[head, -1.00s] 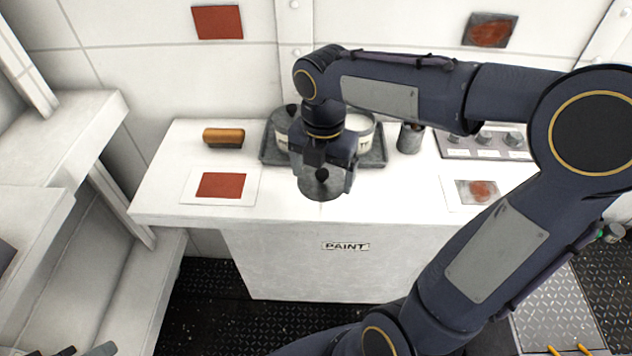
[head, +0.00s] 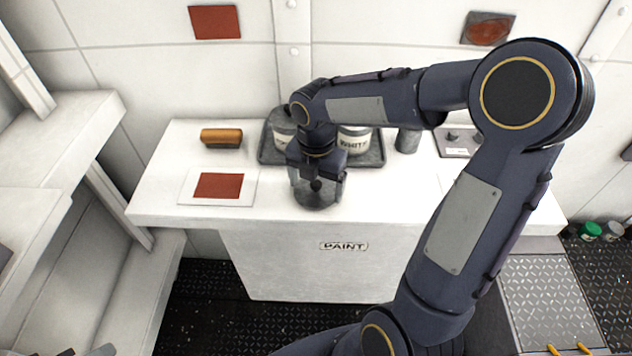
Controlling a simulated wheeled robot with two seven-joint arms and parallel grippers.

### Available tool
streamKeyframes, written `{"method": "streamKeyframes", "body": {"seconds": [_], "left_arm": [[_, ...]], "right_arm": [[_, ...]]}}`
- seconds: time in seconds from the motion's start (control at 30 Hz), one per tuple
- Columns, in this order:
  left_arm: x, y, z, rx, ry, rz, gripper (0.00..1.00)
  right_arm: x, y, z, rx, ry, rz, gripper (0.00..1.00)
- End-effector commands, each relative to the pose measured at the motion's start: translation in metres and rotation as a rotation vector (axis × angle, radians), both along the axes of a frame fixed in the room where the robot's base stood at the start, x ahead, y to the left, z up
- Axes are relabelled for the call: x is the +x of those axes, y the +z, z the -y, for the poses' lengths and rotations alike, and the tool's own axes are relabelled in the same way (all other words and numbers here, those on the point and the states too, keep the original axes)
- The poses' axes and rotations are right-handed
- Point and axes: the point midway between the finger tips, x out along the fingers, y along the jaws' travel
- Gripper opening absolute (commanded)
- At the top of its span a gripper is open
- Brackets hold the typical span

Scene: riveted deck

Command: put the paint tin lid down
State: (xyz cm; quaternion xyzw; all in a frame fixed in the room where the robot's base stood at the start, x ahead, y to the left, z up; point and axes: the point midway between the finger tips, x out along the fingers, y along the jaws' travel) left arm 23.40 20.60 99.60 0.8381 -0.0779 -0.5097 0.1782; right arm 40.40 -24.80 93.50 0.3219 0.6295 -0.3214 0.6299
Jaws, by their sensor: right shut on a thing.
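The paint tin lid (head: 316,201) is a grey round disc. My right gripper (head: 317,190) is shut on it and points down over the front middle of the white counter (head: 280,218). The lid looks roughly level, close to the counter top; I cannot tell whether it touches. Behind the gripper, two paint tins stand on a dark grey tray (head: 376,157). The right tin (head: 354,141) is labelled WHITE; the left tin (head: 283,134) is partly hidden by my wrist. Only slivers, perhaps of my left gripper, show at the bottom left edge.
A brush or block with a brown top (head: 221,137) lies at the counter's back left, behind a red sample card (head: 218,186). A grey cup (head: 407,140) stands right of the tray, near a panel with knobs (head: 456,142). My right arm covers much of the counter's right side.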

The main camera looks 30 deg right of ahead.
Motion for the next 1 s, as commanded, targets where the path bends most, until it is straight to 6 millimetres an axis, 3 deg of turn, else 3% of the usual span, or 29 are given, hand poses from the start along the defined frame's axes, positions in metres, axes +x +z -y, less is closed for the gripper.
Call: {"method": "streamKeyframes", "body": {"seconds": [0.03, 0.07, 0.17, 0.53, 1.0], "left_arm": [[0.0, -0.002, 0.0, 0.0, 0.0, 0.0, 0.36], [0.0, -0.002, 0.0, 0.0, 0.0, 0.0, 0.36], [0.0, -0.001, 0.0, 0.0, 0.0, 0.0, 0.36], [0.0, 0.002, 0.0, 0.0, 0.0, 0.0, 0.36], [0.0, 0.01, 0.0, 0.0, 0.0, 0.0, 0.36]], "right_arm": [[0.0, -0.003, 0.0, -0.001, 0.0, -0.001, 0.64], [0.0, -0.003, 0.0, -0.001, 0.0, -0.001, 0.87], [0.0, -0.002, 0.0, -0.001, 0.0, -0.001, 1.0], [0.001, 0.009, 0.0, 0.0, -0.001, 0.003, 1.0], [0.001, 0.102, 0.0, 0.001, 0.0, 0.004, 1.0]]}}
